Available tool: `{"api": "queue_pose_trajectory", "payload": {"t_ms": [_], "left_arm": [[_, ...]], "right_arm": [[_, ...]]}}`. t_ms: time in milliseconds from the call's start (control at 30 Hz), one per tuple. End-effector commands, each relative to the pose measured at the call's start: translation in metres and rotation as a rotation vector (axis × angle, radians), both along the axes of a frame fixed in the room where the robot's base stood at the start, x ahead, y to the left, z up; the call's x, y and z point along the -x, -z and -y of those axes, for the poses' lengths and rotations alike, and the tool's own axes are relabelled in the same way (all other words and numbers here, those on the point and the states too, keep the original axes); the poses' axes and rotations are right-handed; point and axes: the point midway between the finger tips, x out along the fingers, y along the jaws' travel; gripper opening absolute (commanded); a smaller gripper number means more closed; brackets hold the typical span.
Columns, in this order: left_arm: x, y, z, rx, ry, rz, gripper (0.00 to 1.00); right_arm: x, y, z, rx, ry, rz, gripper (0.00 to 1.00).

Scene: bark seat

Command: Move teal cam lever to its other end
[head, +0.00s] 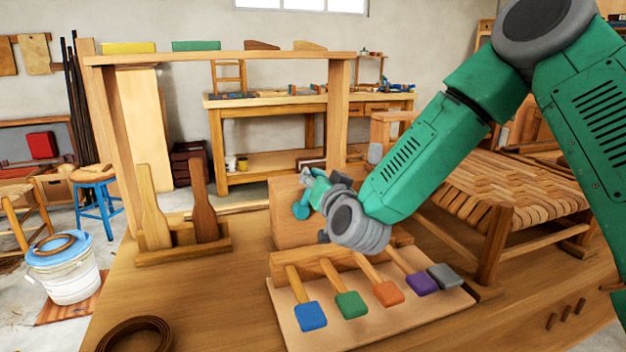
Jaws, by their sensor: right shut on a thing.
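The teal cam lever (301,210) shows as a small rounded teal piece at the front of an upright wooden block (287,230). My right gripper (318,190) reaches in from the upper right, at the top of this block. It is shut on the teal cam lever, though its fingers and wrist hide much of the lever. I cannot tell exactly how the lever is tilted or where its pivot is. My left gripper is not in view.
In front lies a board (400,325) with several wooden levers tipped blue (311,316), green (351,305), orange (388,293), purple (421,284) and grey (444,276). A woven seat (480,190) stands right. Two paddles (203,205) stand in a rack left. A coiled strip (135,333) lies front left.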

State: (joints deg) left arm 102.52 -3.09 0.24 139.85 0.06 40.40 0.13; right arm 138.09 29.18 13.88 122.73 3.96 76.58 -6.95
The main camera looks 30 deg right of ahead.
Motion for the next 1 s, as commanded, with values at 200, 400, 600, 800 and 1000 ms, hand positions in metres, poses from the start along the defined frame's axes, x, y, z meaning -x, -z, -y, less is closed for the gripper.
{"api": "queue_pose_trajectory", "payload": {"t_ms": [200, 400, 600, 800, 1000], "left_arm": [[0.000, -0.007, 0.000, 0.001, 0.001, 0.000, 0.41], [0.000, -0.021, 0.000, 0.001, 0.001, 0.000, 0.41], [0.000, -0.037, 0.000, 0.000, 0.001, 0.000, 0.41], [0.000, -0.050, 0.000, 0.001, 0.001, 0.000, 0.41], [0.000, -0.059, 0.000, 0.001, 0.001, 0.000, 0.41]], "right_arm": [[0.002, 0.003, -0.009, 0.049, -0.015, -0.031, 0.00], [0.000, -0.001, -0.019, 0.171, -0.014, -0.063, 0.00], [-0.003, -0.002, -0.031, 0.339, -0.016, -0.106, 0.00], [-0.006, -0.001, -0.045, 0.514, -0.016, -0.148, 0.00], [-0.008, 0.002, -0.056, 0.663, -0.016, -0.185, 0.00]]}}
